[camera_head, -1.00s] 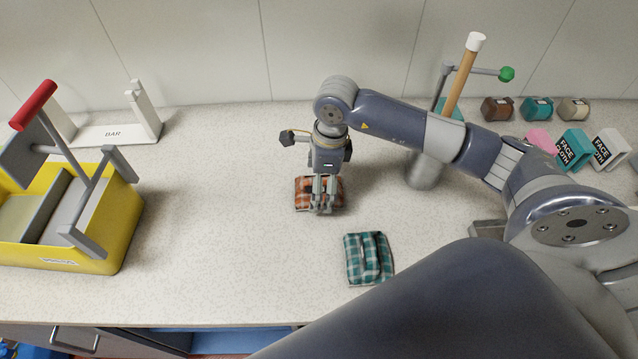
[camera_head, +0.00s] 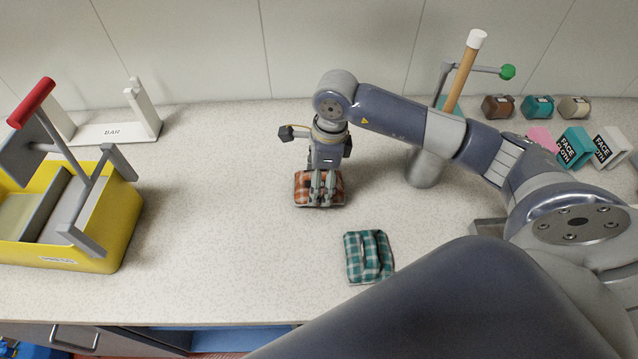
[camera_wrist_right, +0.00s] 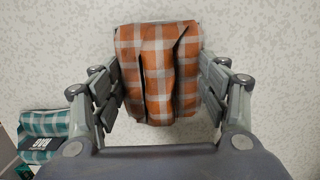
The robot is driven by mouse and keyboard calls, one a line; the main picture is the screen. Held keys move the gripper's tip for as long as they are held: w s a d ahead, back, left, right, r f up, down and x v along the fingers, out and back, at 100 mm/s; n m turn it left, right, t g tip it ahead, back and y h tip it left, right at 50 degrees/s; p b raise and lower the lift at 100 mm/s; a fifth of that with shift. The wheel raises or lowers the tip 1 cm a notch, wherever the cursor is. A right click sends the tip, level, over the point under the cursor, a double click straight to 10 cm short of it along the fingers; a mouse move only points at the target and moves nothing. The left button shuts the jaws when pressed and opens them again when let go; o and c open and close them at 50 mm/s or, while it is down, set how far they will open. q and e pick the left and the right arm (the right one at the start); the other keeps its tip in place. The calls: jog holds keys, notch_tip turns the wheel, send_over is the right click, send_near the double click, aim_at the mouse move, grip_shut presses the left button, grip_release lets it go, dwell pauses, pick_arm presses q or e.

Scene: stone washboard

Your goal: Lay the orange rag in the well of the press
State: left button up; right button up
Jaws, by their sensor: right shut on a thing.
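The orange checked rag (camera_head: 306,188) lies folded on the counter near the middle of the head view. My right gripper (camera_head: 322,203) is over it, pointing down. In the right wrist view the orange rag (camera_wrist_right: 159,70) sits between the two fingers of my right gripper (camera_wrist_right: 160,100), which is shut on it. The press (camera_head: 112,225) is the yellow box at the left, with a red-handled lever (camera_head: 32,103) and grey plates; its well (camera_head: 20,215) shows partly, behind the lever frame. My left gripper is not in view.
A teal checked rag (camera_head: 369,257) lies in front of the orange one. A white BAR holder (camera_head: 105,134) stands at the back left. A post with a green knob (camera_head: 508,72) and several small boxes are at the right. The counter between press and rag is clear.

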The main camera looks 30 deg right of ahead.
notch_tip(320, 180, up, 8)
jog(key=shift+f+b, duration=0.15)
jog(key=shift+b, duration=0.8)
jog(key=shift+r, duration=0.55)
jog(key=n, duration=0.2)
jog(key=s+a+n, duration=0.1)
jog(key=n, duration=0.1)
jog(key=s+n, duration=0.1)
jog(key=shift+a+n+g, duration=0.2)
jog(key=shift+n+g, duration=0.1)
jog(key=shift+n, duration=0.1)
jog(key=s+a+n+g+h, duration=0.1)
jog(key=s+n, duration=0.6)
jog(key=n, duration=1)
jog(key=shift+a, duration=0.6)
